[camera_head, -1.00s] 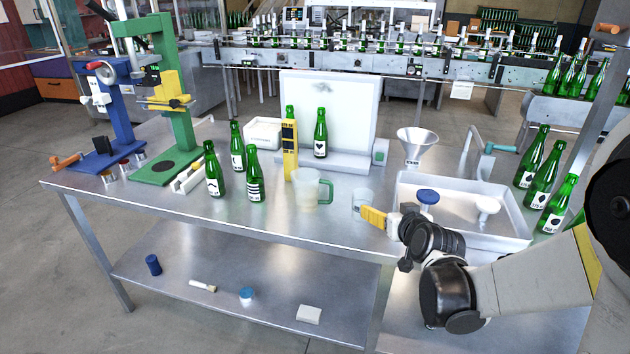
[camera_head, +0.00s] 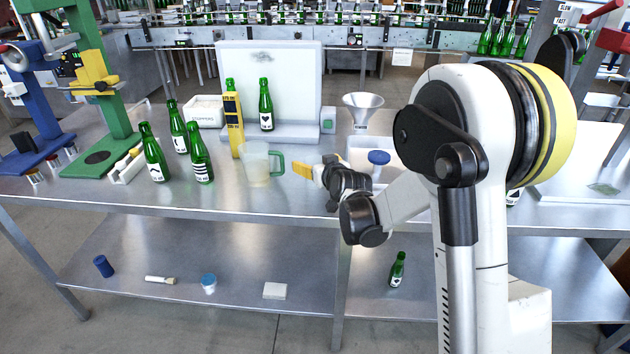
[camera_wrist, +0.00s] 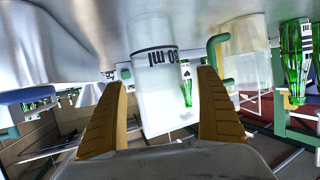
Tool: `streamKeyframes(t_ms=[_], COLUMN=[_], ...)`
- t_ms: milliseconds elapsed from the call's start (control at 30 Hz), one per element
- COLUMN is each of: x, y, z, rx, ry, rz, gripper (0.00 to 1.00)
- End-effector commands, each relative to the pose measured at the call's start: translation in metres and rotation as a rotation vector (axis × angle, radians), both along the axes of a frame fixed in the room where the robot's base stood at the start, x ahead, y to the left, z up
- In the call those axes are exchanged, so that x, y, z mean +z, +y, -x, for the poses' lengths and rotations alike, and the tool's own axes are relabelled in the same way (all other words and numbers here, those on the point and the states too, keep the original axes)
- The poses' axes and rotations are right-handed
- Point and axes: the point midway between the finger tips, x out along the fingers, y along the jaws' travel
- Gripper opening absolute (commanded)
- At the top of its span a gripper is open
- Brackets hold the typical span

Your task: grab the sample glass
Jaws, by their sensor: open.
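The sample glass (camera_wrist: 155,62), a clear cup with black "ml" print, stands between my two fingers in the wrist view, which shows the scene upside down. My gripper (camera_wrist: 162,88) is open, with one yellow finger on each side of the glass. I see a gap at the left finger; whether the right finger touches the glass I cannot tell. In the head view my gripper (camera_head: 302,171) is low over the table, right of the clear jug with a green handle (camera_head: 257,166). There the glass is mostly hidden by the gripper.
The jug (camera_wrist: 246,48) stands close beside the glass. Green bottles (camera_head: 200,165) stand farther left on the steel table (camera_head: 240,200). A funnel (camera_head: 362,104) and a white tray (camera_head: 358,150) lie behind and right of my gripper.

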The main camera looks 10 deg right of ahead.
Motion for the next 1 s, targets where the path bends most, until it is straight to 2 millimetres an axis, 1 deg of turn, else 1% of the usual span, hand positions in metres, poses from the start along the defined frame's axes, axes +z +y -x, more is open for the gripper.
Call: streamKeyframes(t_ms=[33,100,267,367,400,467,767,867,1000], x=[-0.004,-0.004,-0.002,-0.002,-0.002,-0.002,-0.001,0.004,0.021], y=[0.001,0.001,0.001,0.001,0.001,0.001,0.001,0.001,0.001], z=[-0.005,-0.009,-0.008,-0.008,-0.008,-0.008,-0.008,-0.008,-0.008], rx=[0.000,0.000,0.000,0.000,0.000,0.000,0.000,0.000,0.000], ry=[0.000,0.000,0.000,0.000,0.000,0.000,0.000,0.000,0.000], rz=[0.000,0.000,0.000,0.000,0.000,0.000,0.000,0.000,0.000], gripper=[0.84,0.84,0.84,0.58,0.45,0.27,0.26,0.26,0.26])
